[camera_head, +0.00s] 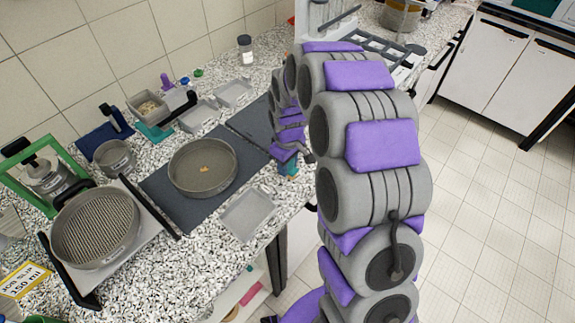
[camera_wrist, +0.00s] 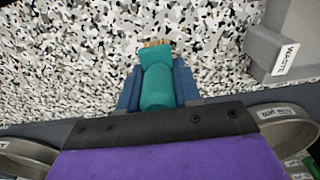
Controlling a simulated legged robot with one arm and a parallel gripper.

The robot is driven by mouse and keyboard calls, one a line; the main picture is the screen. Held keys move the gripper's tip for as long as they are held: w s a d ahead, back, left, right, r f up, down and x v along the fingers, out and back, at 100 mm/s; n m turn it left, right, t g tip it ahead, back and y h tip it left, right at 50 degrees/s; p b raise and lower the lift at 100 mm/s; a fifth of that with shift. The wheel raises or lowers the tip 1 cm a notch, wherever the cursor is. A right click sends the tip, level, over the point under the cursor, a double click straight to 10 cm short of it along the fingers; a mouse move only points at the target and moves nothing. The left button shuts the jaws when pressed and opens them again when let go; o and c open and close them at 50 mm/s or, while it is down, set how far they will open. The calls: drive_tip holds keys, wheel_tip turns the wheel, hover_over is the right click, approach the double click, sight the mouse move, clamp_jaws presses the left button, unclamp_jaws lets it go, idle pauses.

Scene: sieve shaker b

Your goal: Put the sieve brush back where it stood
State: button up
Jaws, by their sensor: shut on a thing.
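The sieve brush (camera_wrist: 157,88) has a teal handle and a teal head with a short tan tip. My gripper (camera_wrist: 158,80) is shut on its handle, with a blue finger on each side. The tan tip points away from the gripper over the speckled worktop; I cannot tell whether it touches. In the head view my gripper (camera_head: 290,152) is at the front edge of the worktop, right of the dark mat, and a little teal of the brush (camera_head: 288,168) shows below it. My arm hides part of the worktop.
A round sieve (camera_head: 203,178) with a small orange piece lies on the dark mat (camera_head: 166,206). A grey tray (camera_head: 247,214) is near the front edge. A coarse sieve (camera_head: 95,230) and a green frame (camera_head: 75,150) stand left. A labelled grey block (camera_wrist: 284,45) is right in the wrist view.

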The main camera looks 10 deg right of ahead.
drive_tip(key=o, duration=1)
drive_tip(key=shift+o, duration=0.2)
wheel_tip(320, 180, up, 11)
drive_tip(key=p, duration=0.2)
drive_tip(key=shift+r+p, duration=0.2)
drive_tip(key=shift+p, duration=0.1)
drive_tip(key=shift+r, duration=0.4)
drive_tip(key=shift+s+r, duration=0.1)
drive_tip(key=shift+s, duration=0.1)
drive_tip(key=s+r+m+g, duration=0.1)
drive_tip(key=s+r+m, duration=0.2)
drive_tip(key=s, duration=1.4)
drive_tip(key=s+r+m, duration=0.3)
drive_tip(key=s+m, duration=0.1)
drive_tip(key=s, duration=1.3)
drive_tip(key=shift+s+d+r+g, duration=0.2)
drive_tip(key=shift+s+g, duration=0.05)
drive_tip(key=shift+g, duration=0.15)
